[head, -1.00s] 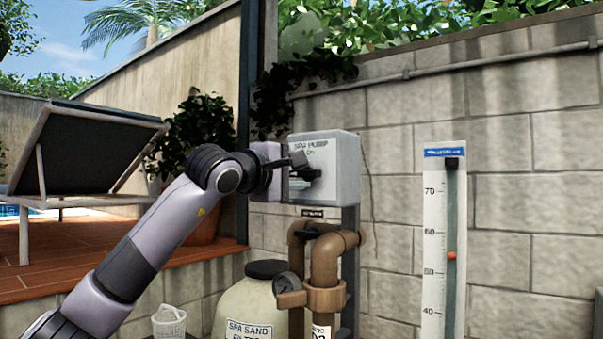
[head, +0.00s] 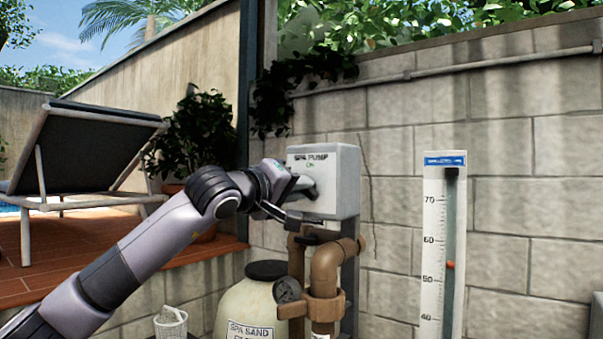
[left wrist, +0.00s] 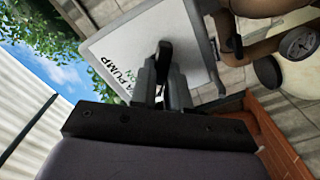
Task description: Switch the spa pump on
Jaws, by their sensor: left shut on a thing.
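The spa pump switch box (head: 347,180) is a pale grey box on the block wall, marked "SPA PUMP" and "ON" on its front. It fills the upper middle of the left wrist view (left wrist: 195,35). A black switch lever (left wrist: 163,55) stands out from its front. My left gripper (head: 300,193) is at the lower part of the box front. In the left wrist view its fingers (left wrist: 162,90) are shut on the lever, one on each side. The gripper hides much of the lever in the head view. My right gripper is not in view.
Below the box are brown pipes (head: 326,268) with a round gauge (head: 287,290) and a spa sand filter tank (head: 240,308). A white level scale (head: 432,255) stands on the right. A lounger (head: 85,150) and a potted plant (head: 190,140) are at left.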

